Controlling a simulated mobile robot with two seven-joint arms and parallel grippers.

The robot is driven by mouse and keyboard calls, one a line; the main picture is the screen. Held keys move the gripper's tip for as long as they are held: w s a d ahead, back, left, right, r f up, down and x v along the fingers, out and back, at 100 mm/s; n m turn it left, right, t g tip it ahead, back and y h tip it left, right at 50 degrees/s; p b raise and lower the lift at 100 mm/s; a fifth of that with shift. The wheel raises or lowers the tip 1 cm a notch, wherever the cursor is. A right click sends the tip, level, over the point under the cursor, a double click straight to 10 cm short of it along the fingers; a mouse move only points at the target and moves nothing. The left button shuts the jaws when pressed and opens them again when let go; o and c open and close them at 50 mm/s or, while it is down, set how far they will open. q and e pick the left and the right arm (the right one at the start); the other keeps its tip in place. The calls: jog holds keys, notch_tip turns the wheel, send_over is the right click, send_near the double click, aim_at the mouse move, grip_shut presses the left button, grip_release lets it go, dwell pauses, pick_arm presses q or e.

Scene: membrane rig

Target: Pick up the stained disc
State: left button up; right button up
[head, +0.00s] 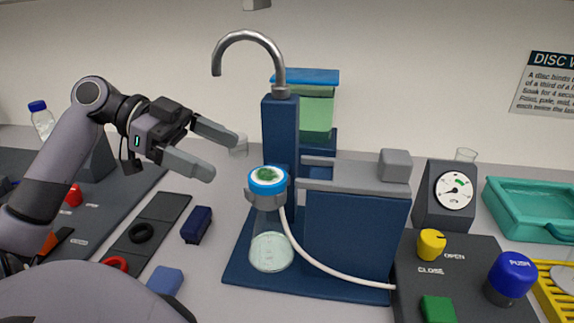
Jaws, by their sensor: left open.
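The stained disc (268,174) is white with a green patch. It lies face up inside a blue ring (267,187) on top of a glass flask (270,248). My left gripper (222,157) is open and empty, up and to the left of the disc. Its two fingers point right, apart from the disc and ring. My right gripper is not in view.
A dark blue column (280,133) with a curved metal spout (248,36) rises behind the flask. A white hose (322,273) runs right from the ring. A grey-topped blue block (350,234) stands right. A control panel (466,285) and teal tray (528,213) lie farther right.

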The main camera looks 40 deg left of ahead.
aim_at(262, 175)
pick_arm(q)
jog(key=shift+p+x, duration=0.75)
jog(key=shift+x, duration=2.8)
jog(key=shift+s, duration=0.2)
jog(key=c, duration=1.1)
